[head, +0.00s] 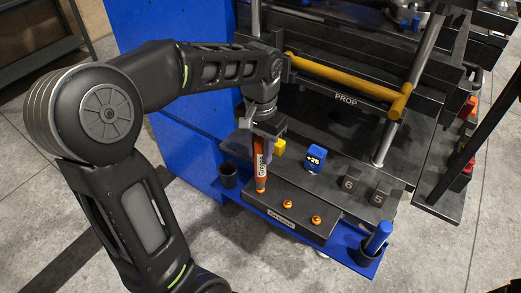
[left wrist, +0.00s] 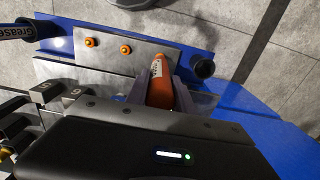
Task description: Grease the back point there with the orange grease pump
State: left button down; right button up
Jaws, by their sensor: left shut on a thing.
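My left gripper (head: 262,137) is shut on the orange grease pump (head: 261,172), marked "Grease", and holds it upright with its tip down at the left end of the grey plate (head: 335,231). The pump (left wrist: 161,88) also shows between the fingers in the left wrist view. Two orange grease points stand on the plate to the right of the pump: a nearer one (head: 316,220) and one closer to the pump (head: 288,204). Any point under the pump's tip is hidden, and I cannot tell whether the tip touches. My right gripper is not in view.
A blue grease pump (head: 378,237) stands in a holder at the right end of the blue ledge. An empty black cup (head: 228,175) is at the left end. A blue "+25" block (head: 315,159) and a yellow prop bar (head: 340,75) are behind the plate.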

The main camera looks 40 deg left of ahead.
aim_at(260, 140)
pick_arm(q)
notch_tip(260, 140, up, 4)
jog(key=shift+r+p, duration=0.1)
jog(key=shift+p, duration=0.65)
jog(key=shift+r, duration=1)
jog(key=shift+f, duration=0.15)
